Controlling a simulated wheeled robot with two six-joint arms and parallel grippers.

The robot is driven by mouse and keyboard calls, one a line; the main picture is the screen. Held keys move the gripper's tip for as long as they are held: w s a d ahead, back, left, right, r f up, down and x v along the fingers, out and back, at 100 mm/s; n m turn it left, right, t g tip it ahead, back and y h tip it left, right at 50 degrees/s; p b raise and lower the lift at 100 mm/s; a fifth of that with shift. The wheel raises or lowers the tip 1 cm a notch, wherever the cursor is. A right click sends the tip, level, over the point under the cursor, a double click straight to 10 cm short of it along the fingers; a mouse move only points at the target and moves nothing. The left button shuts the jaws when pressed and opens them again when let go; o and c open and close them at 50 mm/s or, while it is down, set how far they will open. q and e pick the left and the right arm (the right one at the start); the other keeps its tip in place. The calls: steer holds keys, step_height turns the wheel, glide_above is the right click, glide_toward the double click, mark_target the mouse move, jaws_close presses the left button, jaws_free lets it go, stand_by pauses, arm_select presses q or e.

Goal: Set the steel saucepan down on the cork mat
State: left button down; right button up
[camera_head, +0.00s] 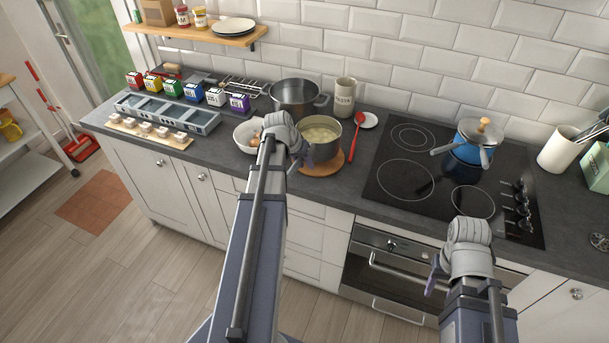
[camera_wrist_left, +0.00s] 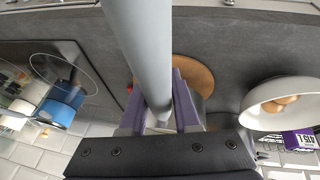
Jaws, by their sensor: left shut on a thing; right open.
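The steel saucepan (camera_head: 324,146), with pale yellow contents, is upright over the round cork mat (camera_head: 318,171). The mat's rim shows at its front and right; I cannot tell whether the base touches it. My left gripper (camera_head: 297,158) is at the pan's left side, its fingers mostly hidden by my wrist. In the left wrist view, the purple fingers (camera_wrist_left: 158,112) are shut on a grey bar, which looks like the pan's handle; the cork mat (camera_wrist_left: 196,74) shows behind. My right gripper (camera_head: 436,276) is open and empty in front of the oven.
A white bowl with eggs (camera_head: 243,138) stands close left of the pan, and a dark pot (camera_head: 294,98) behind. A red spoon (camera_head: 356,135) lies to the right. The black hob (camera_head: 405,170) carries a blue pot (camera_head: 470,145).

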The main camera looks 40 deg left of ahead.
arm_select(q)
steer(key=shift+f+b, duration=1.9)
steer(key=shift+b, duration=0.05)
steer(key=shift+r, duration=0.1)
steer(key=c, duration=1.1)
jaws_free()
steer(key=shift+f, duration=0.2)
steer(key=o, duration=0.5)
steer(key=shift+r, duration=0.1)
steer(key=shift+c, duration=0.2)
